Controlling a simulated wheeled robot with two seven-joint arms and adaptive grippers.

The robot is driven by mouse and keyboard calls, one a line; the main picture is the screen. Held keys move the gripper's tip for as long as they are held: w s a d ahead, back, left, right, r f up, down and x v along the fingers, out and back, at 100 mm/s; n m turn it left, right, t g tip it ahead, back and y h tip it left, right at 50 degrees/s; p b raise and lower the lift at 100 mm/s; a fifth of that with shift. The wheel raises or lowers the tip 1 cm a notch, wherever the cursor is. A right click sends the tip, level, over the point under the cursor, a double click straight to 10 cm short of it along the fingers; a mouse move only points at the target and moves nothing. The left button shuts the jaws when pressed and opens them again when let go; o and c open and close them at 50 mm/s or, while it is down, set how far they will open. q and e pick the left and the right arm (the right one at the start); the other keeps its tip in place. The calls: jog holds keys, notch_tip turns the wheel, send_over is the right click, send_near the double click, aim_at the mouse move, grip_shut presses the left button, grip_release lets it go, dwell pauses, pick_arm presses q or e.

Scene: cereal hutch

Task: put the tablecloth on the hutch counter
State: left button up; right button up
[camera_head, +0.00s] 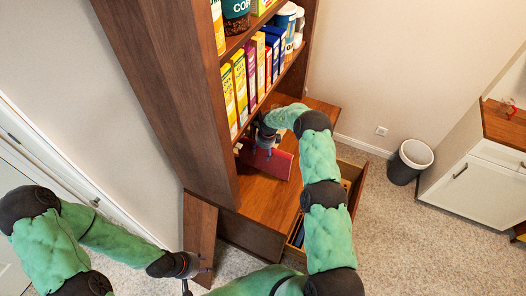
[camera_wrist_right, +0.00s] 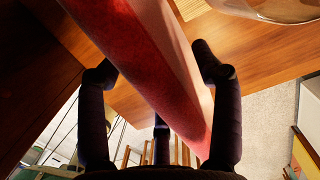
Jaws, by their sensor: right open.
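The red folded tablecloth (camera_head: 279,165) is at the wooden hutch counter (camera_head: 258,195), below the cereal shelves. In the right wrist view the tablecloth (camera_wrist_right: 150,65) runs between the spread fingers of my right gripper (camera_wrist_right: 158,72), with wood behind it. I cannot tell whether the fingers touch it.
Shelves above hold several cereal boxes (camera_head: 240,87). A cabinet door (camera_head: 199,228) stands open at the lower left, and an open drawer (camera_head: 352,170) juts out below the counter. A trash bin (camera_head: 408,163) and white cabinet (camera_head: 478,188) stand right, with bare carpet between.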

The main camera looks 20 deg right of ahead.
jog(key=shift+s+d+r+b, duration=0.1)
jog(key=shift+s+r, duration=0.05)
jog(key=shift+r, duration=1.15)
jog(key=shift+s+d+r+b, duration=0.1)
jog(key=shift+d+r, duration=0.05)
jog(key=shift+r, duration=1.1)
jog(key=shift+s+d+r+b, duration=0.1)
jog(key=shift+s+r, duration=0.05)
jog(key=shift+r, duration=1.15)
